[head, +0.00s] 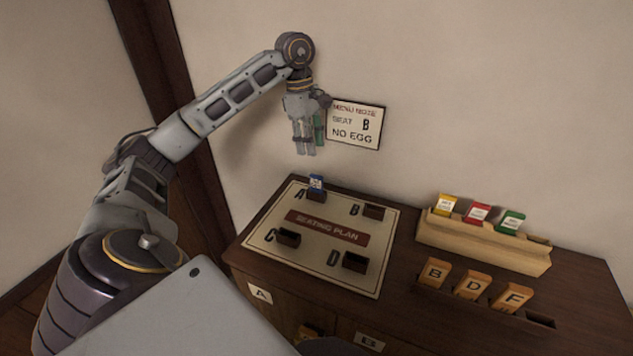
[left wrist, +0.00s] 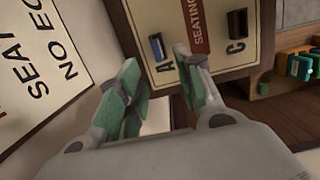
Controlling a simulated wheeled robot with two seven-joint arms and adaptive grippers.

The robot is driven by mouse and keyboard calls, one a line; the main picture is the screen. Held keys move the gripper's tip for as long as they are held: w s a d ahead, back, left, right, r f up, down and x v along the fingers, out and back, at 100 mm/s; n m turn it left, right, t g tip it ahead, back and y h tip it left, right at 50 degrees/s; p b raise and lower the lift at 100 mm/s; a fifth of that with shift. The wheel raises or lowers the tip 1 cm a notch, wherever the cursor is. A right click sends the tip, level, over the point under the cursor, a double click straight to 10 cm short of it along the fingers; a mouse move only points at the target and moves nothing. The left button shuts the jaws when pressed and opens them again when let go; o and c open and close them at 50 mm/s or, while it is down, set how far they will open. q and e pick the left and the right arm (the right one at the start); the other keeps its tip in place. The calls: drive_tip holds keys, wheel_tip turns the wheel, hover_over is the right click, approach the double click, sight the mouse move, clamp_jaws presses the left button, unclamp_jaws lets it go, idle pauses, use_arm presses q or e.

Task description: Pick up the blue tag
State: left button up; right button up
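The blue tag (head: 316,182) stands upright in the holder at seat A of the seating plan board (head: 262,238). In the left wrist view the blue tag (left wrist: 157,46) shows just beyond the fingertips, beside the letter A. My left gripper (head: 306,152) points down in front of the wall, above the blue tag and apart from it. Its green-padded fingers (left wrist: 157,64) are spread with nothing between them. My right gripper is not in view.
Holders B (head: 374,212), C (head: 288,238) and D (head: 355,262) look empty. A wooden rack (head: 480,248) holds yellow, red and green tags. Wooden tags B, D and F (head: 472,284) stand before it. A wall sign (head: 355,124) reads "SEAT B NO EGG", close to my left gripper.

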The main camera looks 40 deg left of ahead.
sight(316, 176)
use_arm(q)
drive_tip(key=shift+r, duration=0.1)
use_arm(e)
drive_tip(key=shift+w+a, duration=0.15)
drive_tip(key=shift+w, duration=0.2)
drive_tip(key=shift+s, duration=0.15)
use_arm(q)
drive_tip(key=shift+w+d+f, duration=0.1)
drive_tip(key=shift+d+f, duration=0.05)
drive_tip(key=shift+f, duration=1.6)
drive_tip(key=shift+w+d+f, duration=0.1)
drive_tip(key=shift+d+f, duration=0.1)
drive_tip(key=shift+f, duration=1.1)
drive_tip(key=shift+w+d+f, duration=0.1)
drive_tip(key=shift+d+f, duration=0.05)
drive_tip(key=shift+f, duration=1.1)
drive_tip(key=shift+f, duration=0.1)
